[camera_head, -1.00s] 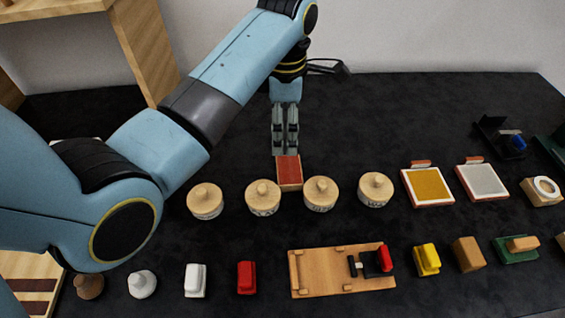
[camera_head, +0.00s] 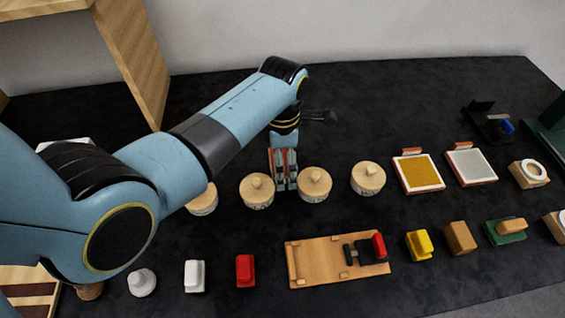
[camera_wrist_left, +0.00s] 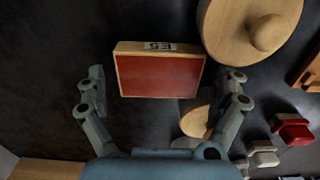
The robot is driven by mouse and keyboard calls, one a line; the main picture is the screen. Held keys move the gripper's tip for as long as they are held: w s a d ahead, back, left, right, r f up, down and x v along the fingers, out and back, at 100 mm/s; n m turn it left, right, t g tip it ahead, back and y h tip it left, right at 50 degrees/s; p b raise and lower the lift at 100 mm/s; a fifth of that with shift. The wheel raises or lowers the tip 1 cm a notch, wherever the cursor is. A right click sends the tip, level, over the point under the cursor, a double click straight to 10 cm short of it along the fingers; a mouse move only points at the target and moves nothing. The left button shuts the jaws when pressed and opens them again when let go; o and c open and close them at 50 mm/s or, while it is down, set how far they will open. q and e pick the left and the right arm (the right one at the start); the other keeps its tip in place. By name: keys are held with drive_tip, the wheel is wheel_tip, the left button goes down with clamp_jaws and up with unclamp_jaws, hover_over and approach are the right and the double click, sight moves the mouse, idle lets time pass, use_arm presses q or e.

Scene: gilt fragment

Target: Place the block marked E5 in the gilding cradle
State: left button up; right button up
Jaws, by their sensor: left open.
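The block marked E5 (camera_wrist_left: 160,75) is a pale wooden block with a red top and a small label on its edge, which seems to read E5. In the head view my left gripper (camera_head: 285,181) mostly hides it among the round lidded pots. In the left wrist view my left gripper (camera_wrist_left: 163,80) is open, with one finger on each side of the block and gaps between. The block appears to rest on the dark table. A wooden board with end strips and a red-handled clamp (camera_head: 318,263), apparently the gilding cradle, lies at the front middle and looks empty.
Round lidded pots (camera_head: 257,189) (camera_head: 314,184) stand close on both sides of my left gripper. A gold pad (camera_head: 418,173) and a silver pad (camera_head: 470,165) lie to the right. White (camera_head: 194,276) and red (camera_head: 245,271) pieces stand left of the board, a yellow one (camera_head: 419,245) right.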

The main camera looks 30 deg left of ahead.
use_arm(q)
drive_tip(key=c, duration=1.2)
